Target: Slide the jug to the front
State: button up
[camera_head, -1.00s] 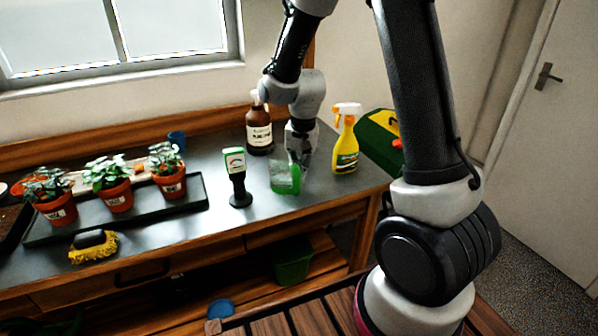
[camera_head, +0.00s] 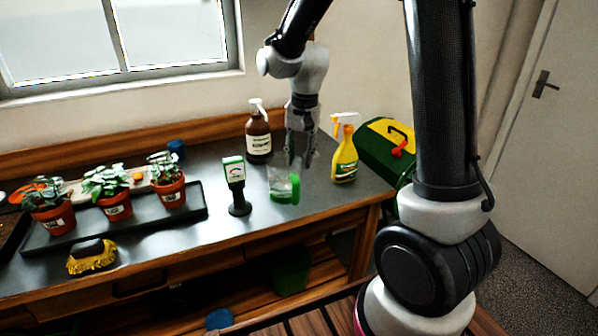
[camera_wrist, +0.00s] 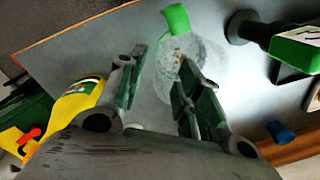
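The jug (camera_head: 281,180) is clear with a green handle. It stands upright on the grey bench top (camera_head: 218,240), near the front edge, with its handle toward that edge. In the wrist view the jug (camera_wrist: 178,62) lies beyond my fingertips, partly covered by the right-hand finger. My gripper (camera_head: 301,160) points down, above and slightly right of the jug. Its two fingers are apart with nothing held between them; they also show spread in the wrist view (camera_wrist: 160,75).
A black-and-green meter (camera_head: 238,190) stands just left of the jug. A brown pump bottle (camera_head: 258,140) is behind it, and a yellow spray bottle (camera_head: 345,160) is to the right. A green toolbox (camera_head: 378,148) sits at the right end. Potted plants stand on a black tray (camera_head: 193,205) at left.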

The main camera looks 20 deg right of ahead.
jog(key=shift+s+d+r, duration=0.1)
jog(key=shift+r, duration=1.75)
jog(key=shift+n, duration=0.3)
jog(key=s+d+r+n+t, duration=0.1)
jog(key=s+d+r+n, duration=0.1)
jog(key=s, duration=0.5)
jog(key=s+d+r+n+t, duration=0.1)
jog(key=s+d+r+n, duration=0.1)
jog(key=s, duration=0.6)
jog(key=s+d+r+n+t, duration=0.1)
jog(key=s+d+r, duration=0.3)
jog(key=s, duration=0.4)
jog(key=shift+d+r+n+t+h, duration=0.3)
jog(key=shift+d+r+n+t, duration=0.15)
jog(key=shift+r, duration=0.35)
